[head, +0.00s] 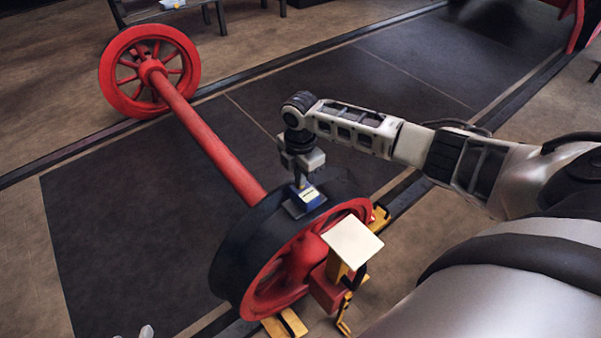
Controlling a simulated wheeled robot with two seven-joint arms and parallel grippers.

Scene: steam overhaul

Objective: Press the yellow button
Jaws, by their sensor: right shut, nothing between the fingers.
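A small blue device (306,199) with a pale top face sits on top of the dark rim of the near wheel. A yellow button cannot be made out clearly on it; a small yellowish patch shows near its top. My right gripper (299,183) points down from above, shut and empty. Its fingertips are at the device's back edge and hide part of it; whether they touch it I cannot tell. Pale tips at the bottom left edge look like part of my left gripper (133,333); the rest of it is out of frame.
A red axle (215,150) joins the near wheel (245,250) to a red spoked wheel (125,90) at the back left. A yellow stand with a pale square top (352,242) is close in front of the near wheel. The dark floor panel (110,220) left of the axle is clear.

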